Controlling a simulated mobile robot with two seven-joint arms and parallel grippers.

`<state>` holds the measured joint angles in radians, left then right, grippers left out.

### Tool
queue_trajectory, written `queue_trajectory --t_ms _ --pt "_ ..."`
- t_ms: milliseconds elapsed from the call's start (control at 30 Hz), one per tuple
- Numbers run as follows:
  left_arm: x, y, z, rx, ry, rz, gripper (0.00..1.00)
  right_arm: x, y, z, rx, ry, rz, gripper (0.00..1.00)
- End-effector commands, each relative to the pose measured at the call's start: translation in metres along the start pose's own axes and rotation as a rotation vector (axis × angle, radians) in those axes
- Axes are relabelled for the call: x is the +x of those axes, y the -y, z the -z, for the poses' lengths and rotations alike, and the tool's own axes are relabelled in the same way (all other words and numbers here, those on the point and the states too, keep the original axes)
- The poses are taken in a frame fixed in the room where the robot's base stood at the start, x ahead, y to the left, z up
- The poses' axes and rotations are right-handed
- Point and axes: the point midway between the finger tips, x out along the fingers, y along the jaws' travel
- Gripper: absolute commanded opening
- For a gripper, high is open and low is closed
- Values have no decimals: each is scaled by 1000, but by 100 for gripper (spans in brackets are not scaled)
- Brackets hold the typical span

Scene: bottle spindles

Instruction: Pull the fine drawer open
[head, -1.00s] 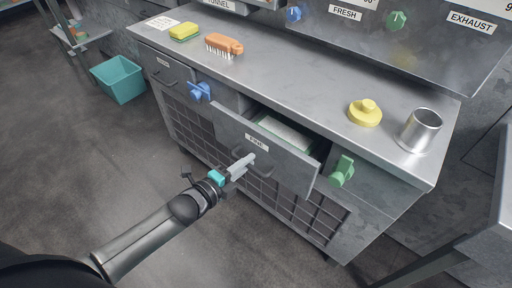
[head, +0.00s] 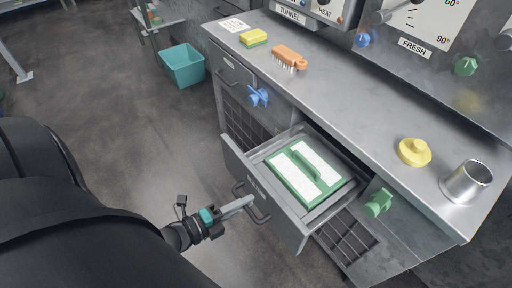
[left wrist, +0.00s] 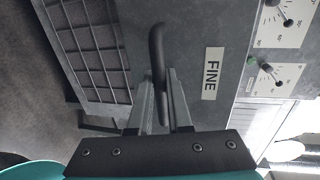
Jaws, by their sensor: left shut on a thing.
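The fine drawer (head: 270,198) stands well out from the grey cabinet in the head view. A green-framed filter with white panels and a green handle (head: 305,170) lies inside it. My left gripper (head: 246,203) is at the drawer's front, shut on its dark handle (head: 258,212). In the left wrist view the fingers (left wrist: 161,110) close around the handle (left wrist: 157,55), beside the label FINE (left wrist: 213,73). My right gripper is not in view.
On the worktop are a sponge (head: 253,38), a brush (head: 289,58), a yellow knobbed disc (head: 414,152) and a metal cup (head: 466,181).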

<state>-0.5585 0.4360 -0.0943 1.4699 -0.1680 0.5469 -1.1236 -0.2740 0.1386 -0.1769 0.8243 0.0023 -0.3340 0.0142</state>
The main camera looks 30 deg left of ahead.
Motion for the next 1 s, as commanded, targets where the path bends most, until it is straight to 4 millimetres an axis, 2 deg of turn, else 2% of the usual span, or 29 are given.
queue_trajectory --t_ms 233,667,700,767,1000 --pt "-17 -4 0 -1 1 -1 0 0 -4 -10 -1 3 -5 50" --pt "-19 -4 0 0 1 0 0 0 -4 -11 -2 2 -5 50" --pt "-19 -4 0 -1 1 0 22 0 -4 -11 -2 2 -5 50" --pt "-19 -4 0 0 1 0 28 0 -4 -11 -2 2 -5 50" --pt "-19 -4 0 0 1 0 30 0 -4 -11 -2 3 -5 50"
